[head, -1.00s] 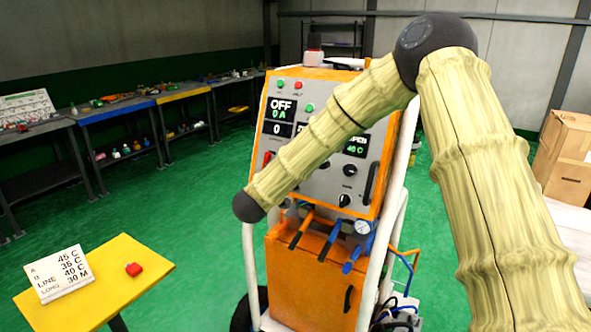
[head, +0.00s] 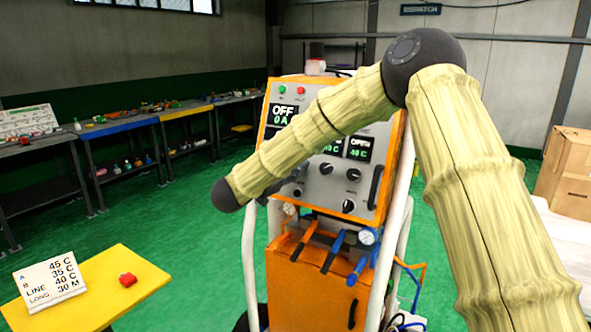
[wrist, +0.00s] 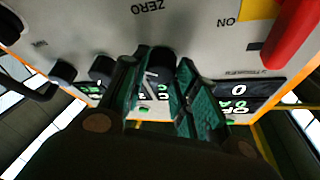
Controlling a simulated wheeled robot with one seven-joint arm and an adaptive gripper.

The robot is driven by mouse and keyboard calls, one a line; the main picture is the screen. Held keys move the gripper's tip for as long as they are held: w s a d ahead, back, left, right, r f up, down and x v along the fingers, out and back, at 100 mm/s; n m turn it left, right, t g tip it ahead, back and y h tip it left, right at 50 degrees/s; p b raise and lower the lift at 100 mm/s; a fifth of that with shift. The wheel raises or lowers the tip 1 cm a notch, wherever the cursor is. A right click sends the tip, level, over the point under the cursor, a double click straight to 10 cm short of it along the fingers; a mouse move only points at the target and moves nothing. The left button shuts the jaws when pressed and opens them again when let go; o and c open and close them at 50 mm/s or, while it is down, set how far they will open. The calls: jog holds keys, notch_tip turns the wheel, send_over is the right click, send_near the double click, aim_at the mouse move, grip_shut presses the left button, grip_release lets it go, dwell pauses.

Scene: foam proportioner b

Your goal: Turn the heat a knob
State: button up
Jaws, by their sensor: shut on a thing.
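In the wrist view, which shows the panel upside down, my gripper (wrist: 160,72) has its green-padded fingers on either side of a black knob (wrist: 160,59) and is shut on it. The knob's label and pointer are hidden or too small to read, so I cannot confirm it is the heat A knob. The panel's displays (head: 282,114) read OFF and 0 A at the left, with others partly covered. A card (head: 50,283) lists A 45 C, B 35 C, LINE 40 C.
More black knobs (wrist: 102,68) sit beside the gripper, and a red switch handle (wrist: 297,30) stands out near ON. Below the panel are orange and blue levers (head: 335,250). A yellow stand (head: 130,262) holds a red object (head: 128,280). Cardboard boxes (head: 568,175) stand right.

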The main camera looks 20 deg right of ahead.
dwell(0.4)
jog(key=o, duration=1)
jog(key=shift+a, duration=0.1)
jog(key=v, duration=1.1)
jog(key=shift+s+a, duration=0.25)
jog(key=shift+a, duration=0.1)
